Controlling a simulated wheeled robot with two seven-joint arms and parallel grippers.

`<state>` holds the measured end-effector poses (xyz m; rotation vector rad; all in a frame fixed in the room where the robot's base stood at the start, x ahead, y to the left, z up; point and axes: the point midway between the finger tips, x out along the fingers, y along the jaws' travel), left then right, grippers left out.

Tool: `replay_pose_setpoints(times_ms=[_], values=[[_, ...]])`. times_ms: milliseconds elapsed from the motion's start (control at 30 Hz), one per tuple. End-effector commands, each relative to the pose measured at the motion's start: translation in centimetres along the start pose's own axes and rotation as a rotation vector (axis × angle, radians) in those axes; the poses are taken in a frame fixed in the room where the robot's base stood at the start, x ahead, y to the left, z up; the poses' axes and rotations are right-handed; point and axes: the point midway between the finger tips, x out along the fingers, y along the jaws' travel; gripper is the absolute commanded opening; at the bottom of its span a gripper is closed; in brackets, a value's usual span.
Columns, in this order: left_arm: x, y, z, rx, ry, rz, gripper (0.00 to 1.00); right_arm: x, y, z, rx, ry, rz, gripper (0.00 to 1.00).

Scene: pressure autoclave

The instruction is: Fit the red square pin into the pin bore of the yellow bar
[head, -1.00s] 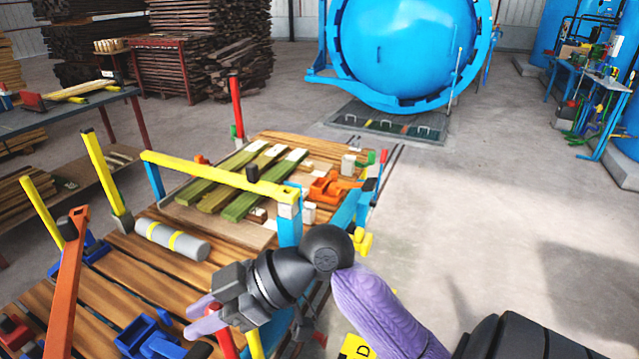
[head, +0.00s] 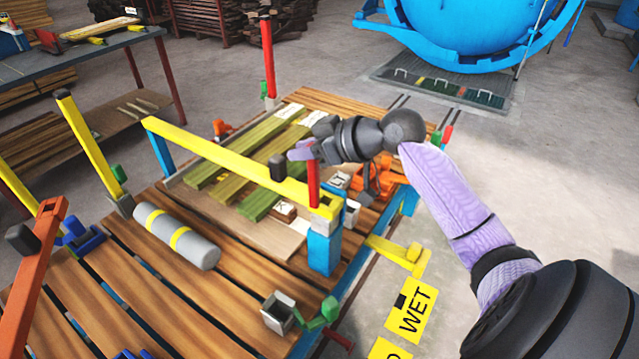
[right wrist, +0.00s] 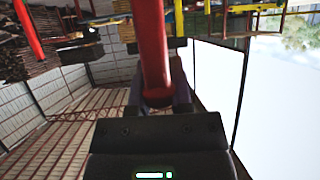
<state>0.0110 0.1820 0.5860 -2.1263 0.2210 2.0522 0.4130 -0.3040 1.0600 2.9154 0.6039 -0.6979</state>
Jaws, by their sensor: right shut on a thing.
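The yellow bar (head: 215,155) spans the cart on blue posts, its right end on the near right blue post (head: 323,250). My right gripper (head: 303,151) is shut on the red square pin (head: 313,184). The pin is upright and hangs below the fingers at the bar's right end. Its lower tip appears at the bar's end plate (head: 326,209); I cannot tell whether it is in the bore or just above or behind it. In the right wrist view the red pin (right wrist: 152,50) runs out from between the fingers (right wrist: 158,97). My left gripper is out of view.
Green boards (head: 235,165) lie on the cart beyond the bar. Orange clamps (head: 380,180) and a white block (head: 351,213) are close to the pin.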

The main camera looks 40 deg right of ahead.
Motion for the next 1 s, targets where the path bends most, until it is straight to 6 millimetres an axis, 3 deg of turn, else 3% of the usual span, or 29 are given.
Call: replay_pose_setpoints(times_ms=[100, 233, 633, 1000], values=[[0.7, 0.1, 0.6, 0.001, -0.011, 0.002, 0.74, -0.4, 3.0, 0.0, 0.029, 0.011, 0.079, 0.0], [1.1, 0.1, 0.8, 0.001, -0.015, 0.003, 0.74, -0.4, 4.2, 0.6, 0.047, 0.019, 0.113, 0.0], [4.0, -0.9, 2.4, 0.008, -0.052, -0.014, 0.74, 3.4, 4.4, 8.3, 0.05, 0.018, 0.116, 0.0], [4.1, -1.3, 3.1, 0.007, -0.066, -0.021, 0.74, 3.7, 4.4, 8.9, 0.046, 0.02, 0.116, 0.0]])
